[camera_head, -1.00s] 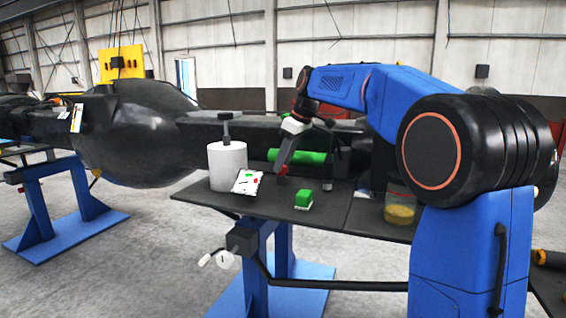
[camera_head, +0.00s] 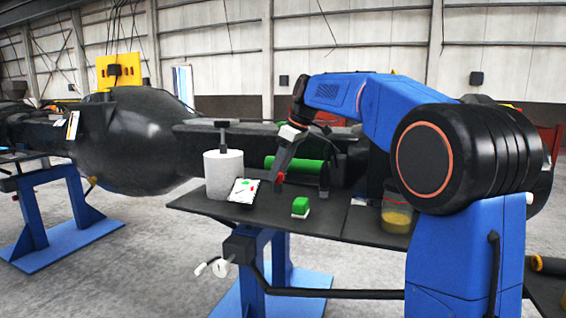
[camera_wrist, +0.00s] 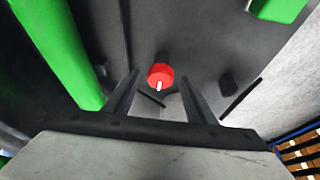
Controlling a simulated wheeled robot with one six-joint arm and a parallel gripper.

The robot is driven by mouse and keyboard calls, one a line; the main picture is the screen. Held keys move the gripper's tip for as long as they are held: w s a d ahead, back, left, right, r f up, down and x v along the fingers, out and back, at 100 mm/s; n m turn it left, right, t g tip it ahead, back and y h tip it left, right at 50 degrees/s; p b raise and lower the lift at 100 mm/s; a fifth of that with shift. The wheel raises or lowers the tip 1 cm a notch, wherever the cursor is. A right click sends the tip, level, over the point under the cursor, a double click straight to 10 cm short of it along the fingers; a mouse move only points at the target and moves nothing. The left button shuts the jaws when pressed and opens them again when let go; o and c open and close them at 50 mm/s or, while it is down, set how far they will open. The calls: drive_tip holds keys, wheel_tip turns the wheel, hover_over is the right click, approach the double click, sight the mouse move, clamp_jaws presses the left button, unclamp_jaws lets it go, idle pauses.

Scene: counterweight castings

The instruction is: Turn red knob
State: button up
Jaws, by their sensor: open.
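The red knob (camera_wrist: 160,76) has a white mark on its lower part and sits on a dark surface in the wrist view. My gripper (camera_wrist: 160,88) is open, with one dark finger on each side of the knob in that view. Whether the fingers touch it cannot be told. In the head view my gripper (camera_head: 280,178) points down above the dark tabletop, and a small bit of red shows at its tip. Most of the knob is hidden or too small there.
A green cylinder (camera_head: 293,163) lies behind my gripper. A white roll (camera_head: 224,175) and a tablet-like panel (camera_head: 243,191) stand to the left. A green block (camera_head: 300,206) is in front, and a jar with yellow contents (camera_head: 397,214) is to the right.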

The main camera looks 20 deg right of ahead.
drive_tip(key=v, duration=1.7)
drive_tip(key=shift+r, duration=0.25)
